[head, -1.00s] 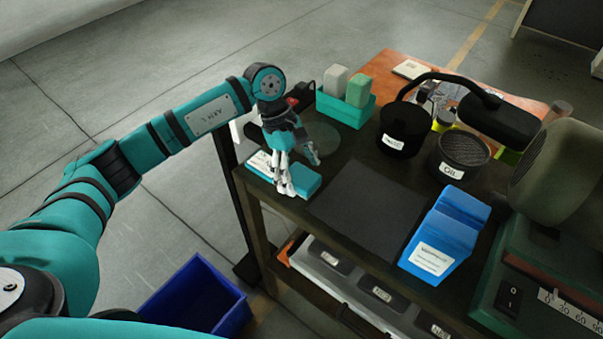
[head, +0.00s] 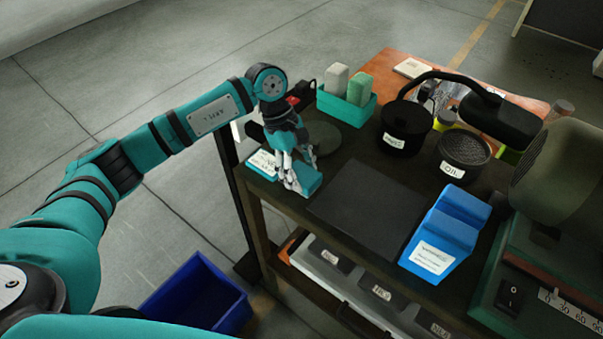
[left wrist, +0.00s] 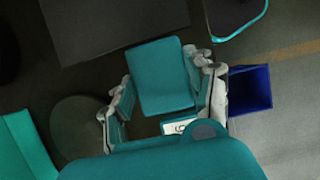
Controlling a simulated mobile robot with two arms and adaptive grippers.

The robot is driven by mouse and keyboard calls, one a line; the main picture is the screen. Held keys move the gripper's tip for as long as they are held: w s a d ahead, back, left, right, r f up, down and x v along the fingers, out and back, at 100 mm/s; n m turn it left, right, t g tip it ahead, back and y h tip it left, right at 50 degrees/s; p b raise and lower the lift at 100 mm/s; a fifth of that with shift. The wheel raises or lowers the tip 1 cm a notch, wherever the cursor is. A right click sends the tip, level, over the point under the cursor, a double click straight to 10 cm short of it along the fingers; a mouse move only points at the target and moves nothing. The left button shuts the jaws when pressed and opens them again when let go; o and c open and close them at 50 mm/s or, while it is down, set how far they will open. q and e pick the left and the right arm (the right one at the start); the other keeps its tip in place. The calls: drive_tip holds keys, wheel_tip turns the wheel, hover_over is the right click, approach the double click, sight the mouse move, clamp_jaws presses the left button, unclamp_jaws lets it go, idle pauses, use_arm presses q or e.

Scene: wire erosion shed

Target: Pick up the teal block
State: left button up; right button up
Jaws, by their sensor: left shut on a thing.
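The teal block (head: 307,181) is at the left front part of the dark bench top. In the left wrist view the block (left wrist: 160,75) sits between the two fingers, its broad teal face toward the camera. My left gripper (head: 291,182) is shut on the block; in the left wrist view the gripper (left wrist: 163,98) has a finger on each side of it. I cannot tell whether the block is clear of the bench top. My right gripper does not show.
A white-labelled teal item (head: 262,162) lies left of the gripper. A dark mat (head: 365,208) lies to the right, with a blue holder (head: 445,235) beyond. Behind are a teal tray (head: 345,112) with two upright blocks and black pots (head: 405,130). A blue bin (head: 195,295) stands on the floor.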

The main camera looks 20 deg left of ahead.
sight(306, 180)
use_arm(q)
drive_tip(key=shift+r, duration=0.15)
drive_tip(key=shift+r+b, duration=0.25)
drive_tip(key=shift+b, duration=0.05)
drive_tip(key=shift+s+r+b, duration=0.25)
drive_tip(key=shift+r+b, duration=0.25)
drive_tip(key=shift+r, duration=0.1)
drive_tip(key=shift+s+r+b, duration=0.25)
drive_tip(key=shift+r+b, duration=0.25)
drive_tip(key=shift+r, duration=0.1)
drive_tip(key=s+d+r+b, duration=0.1)
drive_tip(key=s+b, duration=0.3)
drive_tip(key=s, duration=1.1)
drive_tip(key=shift+d+r+b, duration=0.3)
drive_tip(key=shift+d+r, duration=0.1)
drive_tip(key=shift+d, duration=0.05)
